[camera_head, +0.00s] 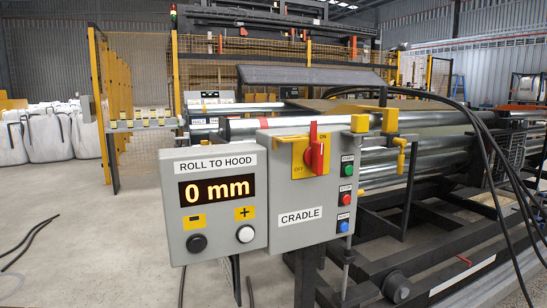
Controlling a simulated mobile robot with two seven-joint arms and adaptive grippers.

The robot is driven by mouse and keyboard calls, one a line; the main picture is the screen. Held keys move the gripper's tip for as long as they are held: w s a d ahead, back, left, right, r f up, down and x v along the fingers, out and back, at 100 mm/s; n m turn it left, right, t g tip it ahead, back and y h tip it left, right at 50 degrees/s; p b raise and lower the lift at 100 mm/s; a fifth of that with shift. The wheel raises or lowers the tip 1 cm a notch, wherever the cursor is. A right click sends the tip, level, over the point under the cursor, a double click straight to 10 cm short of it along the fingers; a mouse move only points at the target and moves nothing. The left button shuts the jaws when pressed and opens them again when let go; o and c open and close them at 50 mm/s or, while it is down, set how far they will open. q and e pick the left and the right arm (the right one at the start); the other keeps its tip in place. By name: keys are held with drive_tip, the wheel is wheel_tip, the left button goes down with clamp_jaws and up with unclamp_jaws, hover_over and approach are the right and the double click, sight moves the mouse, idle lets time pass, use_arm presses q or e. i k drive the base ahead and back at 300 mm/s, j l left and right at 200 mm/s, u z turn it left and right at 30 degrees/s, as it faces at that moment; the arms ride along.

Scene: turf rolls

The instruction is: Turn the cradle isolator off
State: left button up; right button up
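The cradle isolator is a red rotary handle (316,158) on a yellow plate (301,166), on the front of the grey box labelled CRADLE (300,197). The plate reads OFF at its left and ON near its top. The handle stands about upright, its upper end beside the ON mark. A green, a red and a blue push button run down the right side of the same box. Neither of my grippers shows in this view.
Left of the box is a grey panel labelled ROLL TO HOOD (213,240), reading 0 mm, with a black and a white button. Rollers and a dark frame (410,240) stand behind and right. Black cables (487,150) hang at the right. Open floor (90,240) lies left.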

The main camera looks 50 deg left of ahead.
sight(313, 156)
drive_tip(key=u, duration=1.35)
drive_tip(key=k+l+z, duration=0.25)
